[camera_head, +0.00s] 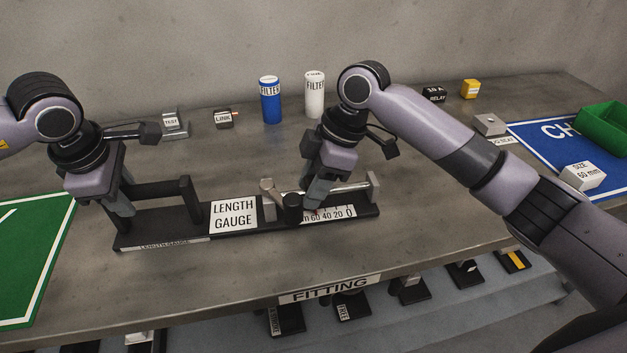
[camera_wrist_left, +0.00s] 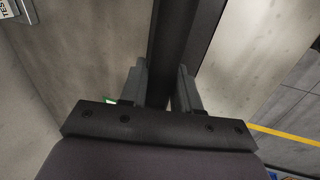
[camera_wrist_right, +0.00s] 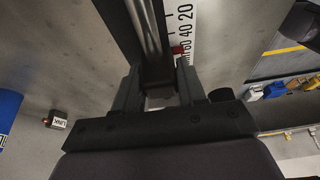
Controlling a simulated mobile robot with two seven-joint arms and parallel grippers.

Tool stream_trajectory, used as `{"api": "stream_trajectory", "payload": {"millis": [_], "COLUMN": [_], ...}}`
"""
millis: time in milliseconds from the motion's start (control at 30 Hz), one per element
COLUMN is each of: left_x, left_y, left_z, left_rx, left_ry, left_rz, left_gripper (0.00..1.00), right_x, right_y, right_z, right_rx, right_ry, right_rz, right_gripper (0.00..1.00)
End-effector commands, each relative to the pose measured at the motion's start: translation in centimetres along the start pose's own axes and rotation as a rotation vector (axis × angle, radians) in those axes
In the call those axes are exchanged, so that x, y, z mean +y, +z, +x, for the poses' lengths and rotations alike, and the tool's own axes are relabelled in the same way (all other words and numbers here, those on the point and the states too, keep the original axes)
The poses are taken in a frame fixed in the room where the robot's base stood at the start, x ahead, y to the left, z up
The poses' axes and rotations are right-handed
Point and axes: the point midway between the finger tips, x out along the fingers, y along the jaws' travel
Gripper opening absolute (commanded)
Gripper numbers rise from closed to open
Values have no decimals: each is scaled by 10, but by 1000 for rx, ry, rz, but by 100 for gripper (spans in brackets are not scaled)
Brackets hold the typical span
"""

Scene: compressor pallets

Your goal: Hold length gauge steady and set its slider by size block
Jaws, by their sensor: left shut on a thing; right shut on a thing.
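The black length gauge (camera_head: 178,222) lies on the table, with a white label plate and a printed scale (camera_head: 335,213). My left gripper (camera_head: 124,207) is shut on the gauge's handle at its left end; the left wrist view shows the dark handle bar (camera_wrist_left: 172,70) between the fingers. My right gripper (camera_head: 308,200) is shut on the dark slider (camera_wrist_right: 157,78) on the metal rail. The slider's red pointer (camera_wrist_right: 178,50) shows beside the scale close to the 60 mark. The white size block (camera_head: 580,178), reading "SIZE: 60 mm", stands on the blue mat at the right.
Behind the gauge stand a blue filter (camera_head: 270,102), a white filter (camera_head: 315,96), a link box (camera_head: 223,119) and a test piece (camera_head: 174,124). A green bin (camera_head: 606,128) is on the blue mat (camera_head: 548,132). A green mat (camera_head: 35,260) lies at left. Bare table lies before the gauge.

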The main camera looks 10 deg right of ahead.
Motion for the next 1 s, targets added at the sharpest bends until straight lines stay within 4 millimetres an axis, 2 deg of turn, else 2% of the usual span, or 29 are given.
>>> {"api": "stream_trajectory", "payload": {"millis": [33,233,267,300,667,767,1000], "left_x": [-6,-6,-6,-6,-5,-5,-5], "left_y": [2,2,2,2,2,2,1], "left_z": [6,6,6,6,6,6,6], "left_rx": [-2,-2,-2,-2,-2,-2,-1], "left_ry": [-17,-17,-16,-17,-17,-17,-17], "left_rz": [6,7,7,7,6,6,5], "left_gripper": [0,0,0,0,0,0,0], "right_x": [-1,-1,-1,-1,0,0,0], "right_y": [-4,-4,-4,-4,-1,-1,-2], "right_z": [1,1,1,0,-3,-14,-65], "right_rx": [9,10,10,10,5,5,7], "right_ry": [0,0,1,1,1,4,6], "right_rz": [-7,-8,-8,-7,-4,-4,-5], "right_gripper": [0,0,50,62,62,62,62]}}
